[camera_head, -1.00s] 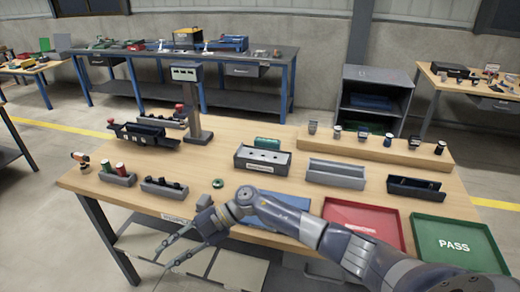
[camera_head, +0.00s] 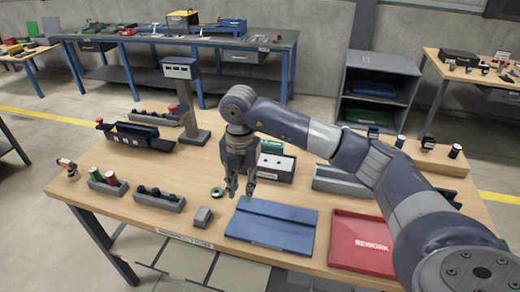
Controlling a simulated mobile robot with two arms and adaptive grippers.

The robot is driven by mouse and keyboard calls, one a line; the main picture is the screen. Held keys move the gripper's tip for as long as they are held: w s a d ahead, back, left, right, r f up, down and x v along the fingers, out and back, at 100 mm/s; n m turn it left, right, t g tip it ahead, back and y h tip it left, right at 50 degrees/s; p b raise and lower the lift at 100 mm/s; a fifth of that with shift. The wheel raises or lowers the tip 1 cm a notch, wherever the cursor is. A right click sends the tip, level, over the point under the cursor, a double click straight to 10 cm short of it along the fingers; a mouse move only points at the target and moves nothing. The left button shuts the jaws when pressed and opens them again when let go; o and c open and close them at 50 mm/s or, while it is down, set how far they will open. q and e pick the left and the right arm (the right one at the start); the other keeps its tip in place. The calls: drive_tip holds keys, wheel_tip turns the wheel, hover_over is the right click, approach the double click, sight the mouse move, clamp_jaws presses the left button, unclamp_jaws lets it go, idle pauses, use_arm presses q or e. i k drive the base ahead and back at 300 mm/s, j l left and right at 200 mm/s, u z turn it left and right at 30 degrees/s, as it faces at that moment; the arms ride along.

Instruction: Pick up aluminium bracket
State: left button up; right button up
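My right gripper (camera_head: 240,194) points down over the table, left of the white-topped grey box and above the back left part of the blue mat (camera_head: 272,228). Its fingers are apart and nothing shows between them. A small grey block (camera_head: 202,217) lies near the front edge, left of the mat. It may be the aluminium bracket, but its shape is too small to be sure. My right arm hides part of the back riser and the parts on it. My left gripper is not in view.
A red REWORK tray (camera_head: 361,243) lies right of the mat. A small green-and-black ring (camera_head: 217,192) lies near the gripper. Grey racks (camera_head: 159,199) stand at the left front, and a post with a display (camera_head: 183,69) rises at the back left.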

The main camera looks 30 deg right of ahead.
sight(286, 165)
drive_tip(key=i+l, duration=0.3)
drive_tip(key=i, duration=0.15)
drive_tip(key=i+l, duration=0.35)
drive_tip(key=i, duration=0.05)
